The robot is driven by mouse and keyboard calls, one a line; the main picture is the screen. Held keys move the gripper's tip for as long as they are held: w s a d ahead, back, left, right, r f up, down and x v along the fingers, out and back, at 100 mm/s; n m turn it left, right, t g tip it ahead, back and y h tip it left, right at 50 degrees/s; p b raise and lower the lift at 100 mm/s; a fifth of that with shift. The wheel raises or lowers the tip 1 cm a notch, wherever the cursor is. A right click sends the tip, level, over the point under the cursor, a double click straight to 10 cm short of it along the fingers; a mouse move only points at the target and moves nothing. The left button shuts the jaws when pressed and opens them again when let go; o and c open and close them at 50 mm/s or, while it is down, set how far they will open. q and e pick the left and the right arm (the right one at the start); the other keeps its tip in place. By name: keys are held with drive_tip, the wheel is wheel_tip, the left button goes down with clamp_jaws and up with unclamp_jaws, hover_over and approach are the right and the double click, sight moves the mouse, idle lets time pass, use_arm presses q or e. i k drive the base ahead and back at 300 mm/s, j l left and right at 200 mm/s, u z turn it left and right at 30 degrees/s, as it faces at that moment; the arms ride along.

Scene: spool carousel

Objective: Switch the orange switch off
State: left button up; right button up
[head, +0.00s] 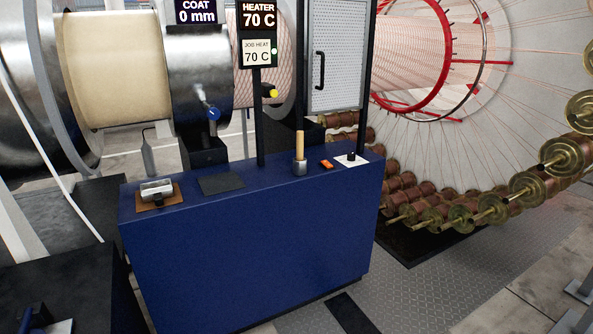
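An orange switch (327,164) sits on the top of the blue cabinet (250,245), near its right end. It is small in the head view, and I cannot tell which way it is set. To its right a black knob (351,156) stands on a white plate. To its left a wooden-handled tool stands upright in a metal holder (299,166). Neither of my grippers shows in this view.
A dark pad (221,184) and a metal block on a brown board (157,196) lie on the cabinet's left part. A dark post with the heater display (259,15) rises behind. Copper spools (463,214) ring the carousel at right. Grey floor is clear in front right.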

sight(327, 164)
drive_tip(key=i+l, duration=0.3)
drive_tip(key=l, duration=0.2)
drive_tip(key=i+l, duration=0.3)
drive_tip(key=l, duration=0.2)
drive_tip(key=i+l, duration=0.3)
drive_tip(key=l, duration=0.2)
drive_tip(key=i+l, duration=0.3)
drive_tip(key=l, duration=0.2)
drive_tip(key=i+l, duration=0.3)
drive_tip(key=l, duration=0.2)
drive_tip(key=i+l+z, duration=0.1)
drive_tip(key=i+l, duration=0.2)
drive_tip(key=l, duration=0.2)
